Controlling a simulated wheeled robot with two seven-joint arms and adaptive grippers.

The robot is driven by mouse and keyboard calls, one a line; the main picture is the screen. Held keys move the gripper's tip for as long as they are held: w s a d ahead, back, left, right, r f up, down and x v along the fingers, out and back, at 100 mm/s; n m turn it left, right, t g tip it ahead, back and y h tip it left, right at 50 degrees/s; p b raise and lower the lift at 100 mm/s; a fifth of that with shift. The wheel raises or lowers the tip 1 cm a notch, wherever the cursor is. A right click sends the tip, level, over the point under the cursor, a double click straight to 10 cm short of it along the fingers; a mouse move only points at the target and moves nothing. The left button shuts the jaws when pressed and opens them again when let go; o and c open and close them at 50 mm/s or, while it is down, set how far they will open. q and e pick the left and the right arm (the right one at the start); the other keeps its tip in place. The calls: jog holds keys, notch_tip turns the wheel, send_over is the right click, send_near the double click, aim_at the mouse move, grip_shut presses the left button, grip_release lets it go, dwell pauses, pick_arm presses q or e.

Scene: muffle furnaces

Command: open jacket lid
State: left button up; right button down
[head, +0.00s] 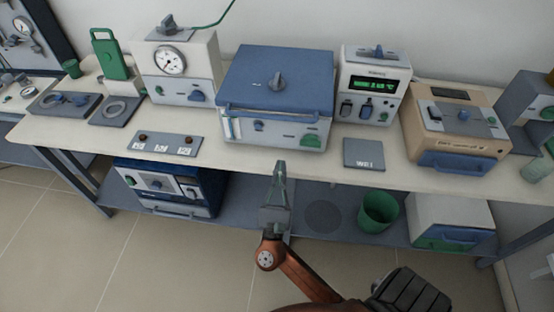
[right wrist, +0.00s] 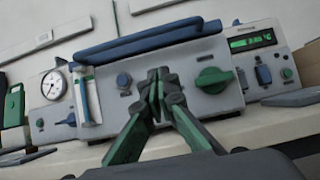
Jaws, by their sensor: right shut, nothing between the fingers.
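The box with the blue lid (head: 300,65) stands in the middle of the bench, with a white front, dials and a green knob. A blue bar handle (head: 270,115) runs along the lid's front edge, and a dark knob sits on top. The lid looks closed. In the right wrist view the handle (right wrist: 150,41) crosses above the white front panel (right wrist: 205,101). My right gripper (head: 281,165) is in front of the box, below the handle and apart from it. In the right wrist view the gripper (right wrist: 158,78) is shut and empty. My left gripper is not in view.
A white gauge box (head: 205,62) stands to the left and a display unit (head: 372,85) to the right. A grey plate (head: 363,154) and a label plate (head: 168,145) lie near the bench's front edge. A green bin (head: 378,211) is on the lower shelf.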

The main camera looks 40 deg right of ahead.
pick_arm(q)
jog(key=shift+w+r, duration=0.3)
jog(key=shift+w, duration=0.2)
pick_arm(e)
jog(key=s+a+r+x, duration=0.1)
jog(key=r+x, duration=0.1)
jog(key=x, duration=0.8)
jog(key=shift+d+r, duration=0.2)
jog(key=shift+d, duration=0.05)
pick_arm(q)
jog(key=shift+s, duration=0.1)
pick_arm(e)
jog(key=shift+w, duration=0.15)
jog(key=shift+r, duration=0.1)
